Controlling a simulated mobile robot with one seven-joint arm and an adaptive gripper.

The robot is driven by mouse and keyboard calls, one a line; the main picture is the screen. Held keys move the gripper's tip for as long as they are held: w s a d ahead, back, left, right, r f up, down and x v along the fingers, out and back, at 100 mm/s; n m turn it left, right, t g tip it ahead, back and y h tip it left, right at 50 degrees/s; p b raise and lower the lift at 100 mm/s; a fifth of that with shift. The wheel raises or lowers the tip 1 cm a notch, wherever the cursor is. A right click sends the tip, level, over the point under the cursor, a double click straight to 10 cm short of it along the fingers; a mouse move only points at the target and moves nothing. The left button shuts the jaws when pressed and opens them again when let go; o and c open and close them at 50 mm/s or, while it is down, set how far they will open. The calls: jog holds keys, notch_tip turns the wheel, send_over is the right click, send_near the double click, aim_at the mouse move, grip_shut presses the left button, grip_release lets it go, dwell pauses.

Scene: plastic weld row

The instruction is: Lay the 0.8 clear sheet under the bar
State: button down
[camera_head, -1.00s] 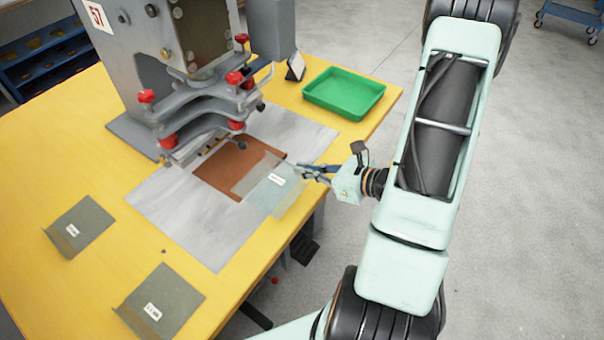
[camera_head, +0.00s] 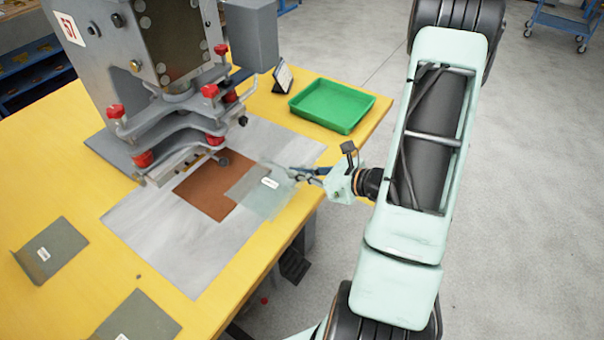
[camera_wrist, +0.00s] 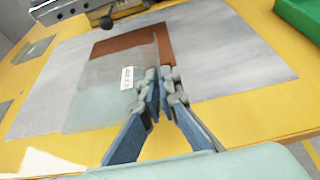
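A clear sheet (camera_head: 258,193) with a white label is held by my gripper (camera_head: 296,172) at its right edge. In the wrist view the blue fingers (camera_wrist: 157,88) are shut on the sheet (camera_wrist: 105,90); the label print is too small to read. The sheet overlaps the front right part of a brown pad (camera_head: 207,190) on a grey plate (camera_head: 185,255). I cannot tell whether it touches the pad. The bar (camera_head: 172,168) of the grey press is behind the pad, to the left of the sheet. The sheet is not beneath it.
Two other labelled sheets lie on the yellow table at the left (camera_head: 52,250) and front left (camera_head: 140,318). A green tray (camera_head: 333,105) and a small dark stand (camera_head: 283,78) are at the back right. Red-knobbed clamps (camera_head: 143,158) overhang the plate.

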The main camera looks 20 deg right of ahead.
aim_at(283, 172)
jog(key=x, duration=0.1)
jog(key=b+x, duration=0.1)
jog(key=x, duration=0.1)
jog(key=shift+w+a+f, duration=0.1)
jog(key=shift+f, duration=0.35)
jog(key=w+a, duration=0.2)
jog(key=w, duration=0.1)
jog(key=w+a, duration=0.2)
jog(key=w, duration=0.2)
jog(key=w+a, duration=0.3)
jog(key=shift+w+f, duration=0.15)
jog(key=shift+f, duration=0.05)
jog(key=shift+d+f+b, duration=0.15)
jog(key=shift+f+b, duration=0.7)
jog(key=shift+f, duration=0.2)
jog(key=shift+f+b, duration=0.15)
jog(key=shift+b, duration=0.55)
dwell(0.5)
jog(key=c, duration=2.1)
grip_release()
jog(key=shift+r, duration=0.2)
